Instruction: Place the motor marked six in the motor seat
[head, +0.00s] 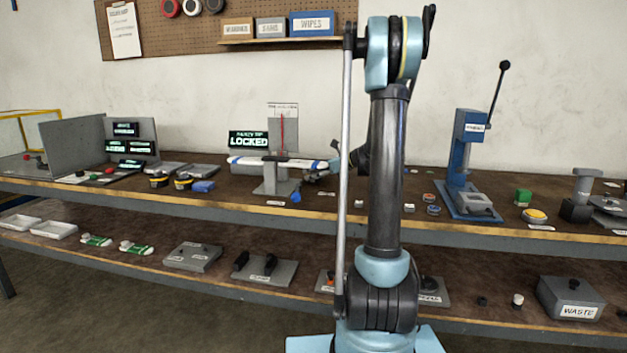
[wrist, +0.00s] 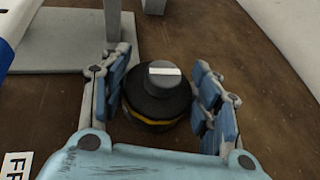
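In the wrist view a round black motor (wrist: 157,96) with a yellow band and a grey top stands on the brown bench. The white mark on its top is too blurred to read. My gripper (wrist: 160,85) has its blue-padded fingers on either side of this motor. The fingers look open; contact with the motor cannot be made out. In the head view my gripper (head: 321,172) is partly behind my arm, and the motor between the fingers is hidden. Two yellow-banded black cylinders (head: 159,182) stand at the left on the bench. I cannot identify the motor seat.
A white and blue drone arm (head: 276,161) rests on a grey stand (head: 272,187) left of my gripper. A blue press (head: 466,160) stands at the right. A sign reading LOCKED (head: 249,140) stands behind. A waste box (head: 571,296) is on the lower shelf.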

